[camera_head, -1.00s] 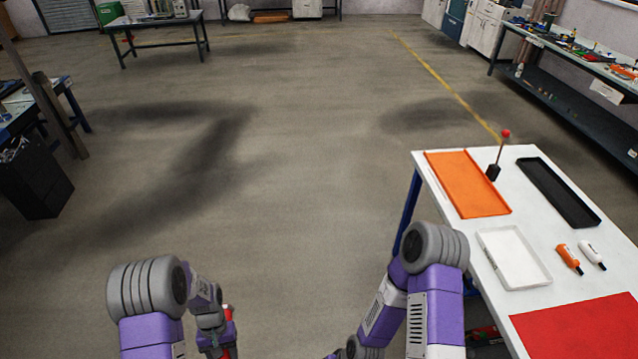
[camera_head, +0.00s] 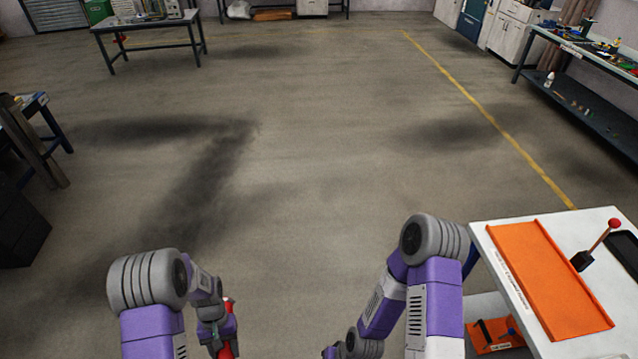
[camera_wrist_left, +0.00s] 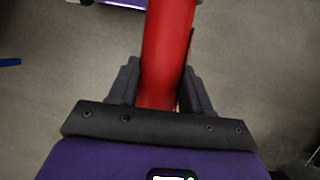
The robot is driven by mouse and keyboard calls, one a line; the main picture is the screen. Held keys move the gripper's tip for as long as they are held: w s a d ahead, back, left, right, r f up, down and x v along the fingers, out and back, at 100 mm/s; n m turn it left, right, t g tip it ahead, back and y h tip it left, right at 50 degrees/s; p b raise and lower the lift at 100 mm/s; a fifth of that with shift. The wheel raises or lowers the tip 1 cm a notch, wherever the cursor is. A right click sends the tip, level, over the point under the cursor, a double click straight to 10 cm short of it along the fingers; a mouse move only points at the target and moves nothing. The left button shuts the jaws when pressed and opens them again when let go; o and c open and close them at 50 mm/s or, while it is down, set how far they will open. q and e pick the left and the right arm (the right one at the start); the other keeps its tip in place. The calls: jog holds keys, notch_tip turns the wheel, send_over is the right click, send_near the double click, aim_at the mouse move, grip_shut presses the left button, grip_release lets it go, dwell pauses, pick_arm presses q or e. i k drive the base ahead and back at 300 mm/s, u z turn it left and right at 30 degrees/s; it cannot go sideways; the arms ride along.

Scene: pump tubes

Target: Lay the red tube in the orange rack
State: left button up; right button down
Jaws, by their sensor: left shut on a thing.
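The red tube (camera_wrist_left: 167,45) is held upright in the left wrist view, between the two dark fingers of my left gripper (camera_wrist_left: 160,88). In the head view only short red parts of the tube (camera_head: 229,304) show beside the left wrist, at the bottom left. My left gripper is shut on the tube, over the floor and well away from the table. The orange rack (camera_head: 548,280) is a flat, low-edged orange tray on the white table at the right. Its surface looks empty. My right arm is bent in front of me; its gripper is out of view.
The white table (camera_head: 484,236) stands at the right, its near part cut off. A red-knobbed stick on a black block (camera_head: 583,261) is beside the rack. An orange bin (camera_head: 495,333) sits lower, beneath the tabletop. The floor ahead (camera_head: 310,200) is clear.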

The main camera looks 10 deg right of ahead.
aim_at(540, 266)
jog(key=i, duration=1.4)
jog(key=z, duration=3.2)
